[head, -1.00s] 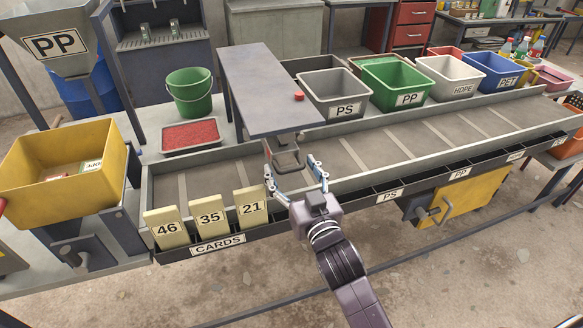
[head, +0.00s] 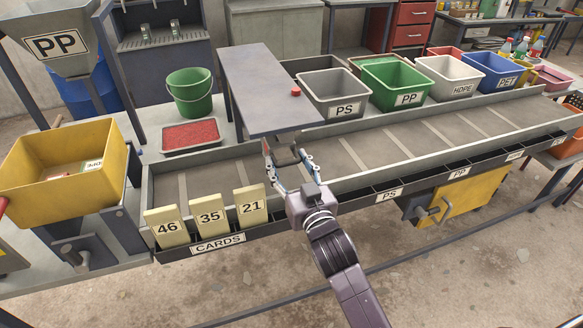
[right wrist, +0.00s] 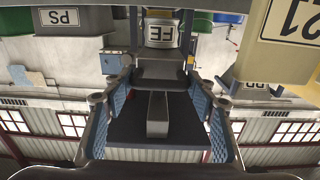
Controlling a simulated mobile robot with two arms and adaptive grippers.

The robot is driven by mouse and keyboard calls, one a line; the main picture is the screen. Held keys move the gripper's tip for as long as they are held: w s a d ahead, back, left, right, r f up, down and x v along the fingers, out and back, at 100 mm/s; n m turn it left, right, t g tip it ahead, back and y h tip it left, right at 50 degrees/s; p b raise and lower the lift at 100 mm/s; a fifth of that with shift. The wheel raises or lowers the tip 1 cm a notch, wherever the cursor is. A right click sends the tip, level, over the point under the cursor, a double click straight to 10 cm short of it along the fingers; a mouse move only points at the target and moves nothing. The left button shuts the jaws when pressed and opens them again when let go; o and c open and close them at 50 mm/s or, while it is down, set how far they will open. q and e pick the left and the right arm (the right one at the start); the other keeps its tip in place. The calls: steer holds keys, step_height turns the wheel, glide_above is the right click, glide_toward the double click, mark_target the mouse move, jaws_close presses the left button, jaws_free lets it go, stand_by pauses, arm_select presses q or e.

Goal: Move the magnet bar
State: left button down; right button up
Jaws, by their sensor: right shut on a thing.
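The magnet bar is the dark grey piece (head: 284,153) low at the front end of a flat grey plate over the conveyor; most of it is hidden under the plate. A small red knob (head: 295,91) sits on the plate top. My right gripper (head: 288,150) is shut on the bar's front end, its fingers spread wide on either side. The right wrist view shows the grey bar end (right wrist: 157,110) between the two blue-padded fingers of the gripper (right wrist: 160,78). My left gripper is out of view.
The grey plate (head: 265,85) overhangs the conveyor (head: 400,150). Number cards 46, 35 and 21 (head: 251,205) stand in the front rack, left of my gripper. Labelled bins, such as the green PP bin (head: 395,80), line the back.

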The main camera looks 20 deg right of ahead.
mark_target(284, 154)
steer(key=w+b, duration=0.1)
steer(key=w, duration=0.4)
steer(key=w+b, duration=0.1)
steer(key=w, duration=0.9)
steer(key=shift+w+a+b, duration=0.3)
steer(key=shift+b, duration=0.1)
steer(key=o, duration=1.6)
steer(key=shift+s, duration=0.15)
steer(key=s, duration=1.1)
steer(key=shift+s+d, duration=0.2)
steer(key=shift+s, duration=0.2)
